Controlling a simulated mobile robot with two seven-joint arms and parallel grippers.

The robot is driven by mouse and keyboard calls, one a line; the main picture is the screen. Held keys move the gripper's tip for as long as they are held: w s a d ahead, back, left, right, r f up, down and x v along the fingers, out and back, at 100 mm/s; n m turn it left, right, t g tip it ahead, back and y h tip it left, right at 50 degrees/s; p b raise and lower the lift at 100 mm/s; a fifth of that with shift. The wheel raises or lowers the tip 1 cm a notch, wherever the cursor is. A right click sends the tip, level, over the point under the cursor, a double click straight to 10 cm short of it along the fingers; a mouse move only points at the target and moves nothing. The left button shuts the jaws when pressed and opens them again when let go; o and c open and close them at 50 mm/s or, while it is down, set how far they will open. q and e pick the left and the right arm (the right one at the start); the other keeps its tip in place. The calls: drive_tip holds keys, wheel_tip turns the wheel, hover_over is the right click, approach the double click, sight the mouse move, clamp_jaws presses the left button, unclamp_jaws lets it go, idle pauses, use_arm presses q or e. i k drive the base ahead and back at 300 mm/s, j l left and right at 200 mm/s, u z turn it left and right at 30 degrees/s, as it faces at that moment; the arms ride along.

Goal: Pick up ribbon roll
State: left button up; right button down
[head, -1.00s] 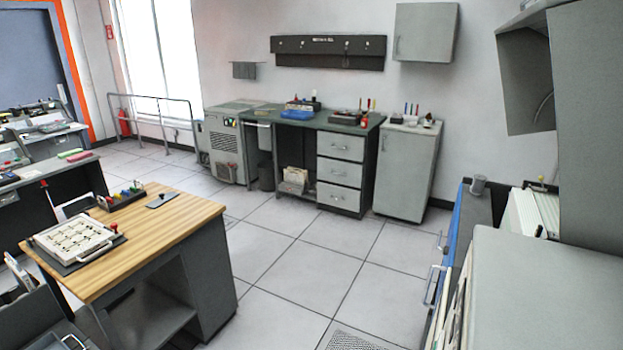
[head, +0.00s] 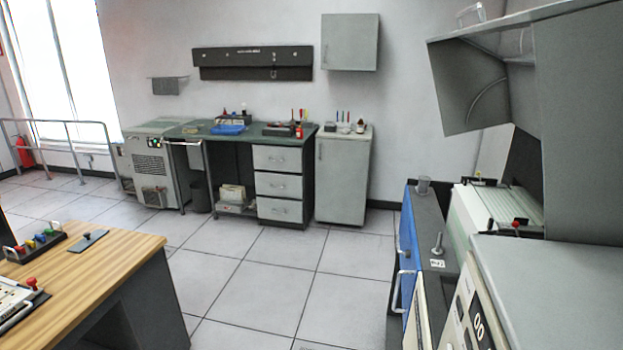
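I cannot make out with certainty which thing is the ribbon roll. The far workbench (head: 255,132) holds a blue tray (head: 229,129) and several small items, too small to tell apart. Neither of my grippers shows in the head view.
A wooden-topped table (head: 90,262) is at lower left, with a rack of coloured items (head: 38,244). Grey machines (head: 560,290) and an overhanging cabinet (head: 465,85) crowd the right. The tiled floor (head: 270,270) between is clear.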

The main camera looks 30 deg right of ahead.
sight(423, 186)
drive_tip(key=i+j+z, duration=0.1)
drive_tip(key=z, duration=0.35)
drive_tip(key=i+j+z, duration=0.2)
drive_tip(key=z, duration=0.3)
drive_tip(key=i+j+z, duration=0.25)
drive_tip(key=z, duration=0.2)
drive_tip(key=i+j+z, duration=0.1)
drive_tip(key=j+z, duration=0.15)
drive_tip(key=z, duration=0.25)
